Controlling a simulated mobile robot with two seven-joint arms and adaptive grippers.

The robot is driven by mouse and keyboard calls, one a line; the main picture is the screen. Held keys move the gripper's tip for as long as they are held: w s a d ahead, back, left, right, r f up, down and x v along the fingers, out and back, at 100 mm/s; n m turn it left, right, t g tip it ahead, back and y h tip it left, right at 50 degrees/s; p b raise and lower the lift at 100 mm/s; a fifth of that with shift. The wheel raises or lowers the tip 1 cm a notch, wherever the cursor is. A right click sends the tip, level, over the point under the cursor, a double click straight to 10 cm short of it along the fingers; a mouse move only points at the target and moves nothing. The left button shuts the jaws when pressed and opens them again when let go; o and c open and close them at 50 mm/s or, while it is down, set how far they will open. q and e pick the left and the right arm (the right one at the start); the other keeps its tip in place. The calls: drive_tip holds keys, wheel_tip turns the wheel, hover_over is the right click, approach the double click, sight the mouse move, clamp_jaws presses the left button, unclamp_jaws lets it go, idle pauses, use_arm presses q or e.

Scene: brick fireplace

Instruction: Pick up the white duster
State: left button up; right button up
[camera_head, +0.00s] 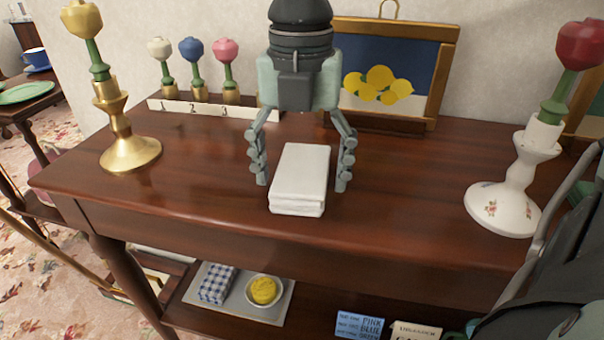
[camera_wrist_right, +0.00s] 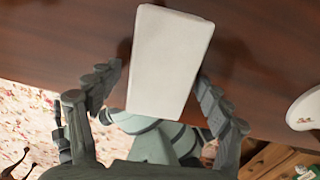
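The white duster (camera_head: 300,165) is a folded white block lying flat near the front edge of the brown wooden table. My right gripper (camera_head: 302,182) is open, with one finger on each side of the duster and fingertips low near the tabletop. A small gap shows between each finger and the duster. In the right wrist view the duster (camera_wrist_right: 170,60) lies between the spread fingers of the right gripper (camera_wrist_right: 158,92), with nothing gripped. My left gripper is not in view.
A gold candlestick (camera_head: 126,148) stands left on the table (camera_head: 200,190), a white floral one (camera_head: 507,195) right. Behind are a numbered white rack (camera_head: 205,108) with tulips and a framed lemon picture (camera_head: 390,75). A tray (camera_head: 240,301) sits on the lower shelf.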

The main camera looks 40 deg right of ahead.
sight(297, 171)
drive_tip(key=c, duration=1)
drive_tip(key=shift+r, duration=0.5)
drive_tip(key=r, duration=0.3)
drive_tip(key=shift+w+a+r, duration=0.15)
drive_tip(key=shift+a+r, duration=0.1)
drive_tip(key=shift+r, duration=0.05)
drive_tip(key=w+a+r, duration=0.3)
drive_tip(key=a+r, duration=0.3)
drive_tip(key=a, duration=0.4)
drive_tip(key=shift+w+a+r, duration=0.2)
drive_tip(key=shift+w+a, duration=0.05)
drive_tip(key=shift+w, duration=0.05)
